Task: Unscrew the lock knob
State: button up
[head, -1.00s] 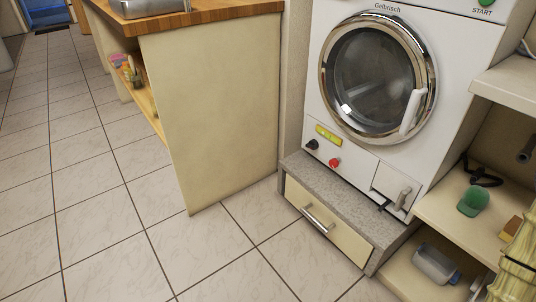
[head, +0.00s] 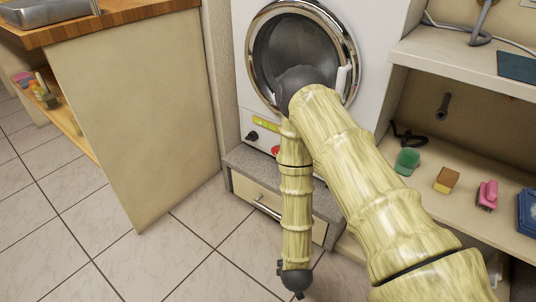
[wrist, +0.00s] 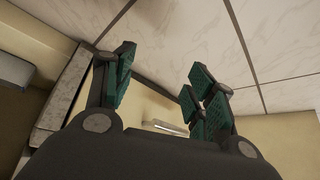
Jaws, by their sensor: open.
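In the head view, a black knob (head: 252,136) and a red knob (head: 275,151) sit low on the front of the white washing machine (head: 368,110). The frames do not show which is the lock knob. My arm covers part of the red knob's right side and most of the machine's lower right front. In the wrist view my gripper (wrist: 160,75) is open and empty, its teal fingers apart. It points toward the drawer front and floor tiles. Neither knob shows in the wrist view. The gripper's fingers cannot be made out in the head view.
The machine stands on a grey plinth with a cream drawer (head: 250,190) and bar handle (head: 266,208). A wood-topped counter (head: 130,120) stands left. Right shelves hold a green brush (head: 407,161), sponge (head: 447,180) and pink brush (head: 487,195). The tiled floor between is clear.

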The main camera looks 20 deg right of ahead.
jog(key=w+r+m+t+h, duration=0.1)
jog(key=w+m+t, duration=0.1)
jog(key=w, duration=0.8)
jog(key=m+t+h+b, duration=0.2)
jog(key=m+t+h, duration=0.1)
jog(key=m+h, duration=0.9)
send_near(274, 152)
jog(key=shift+m+y, duration=0.3)
jog(key=shift+m, duration=0.2)
jog(key=b+x, duration=0.4)
jog(key=x, duration=0.5)
jog(key=shift+w+d+b, duration=0.1)
jog(key=shift+d+b, duration=0.15)
jog(key=shift+b, duration=0.1)
jog(key=shift+w+d+r, duration=0.15)
jog(key=shift+w+d, duration=0.2)
jog(key=shift+d, duration=0.05)
jog(key=shift+c, duration=0.5)
jog(key=c, duration=0.9)
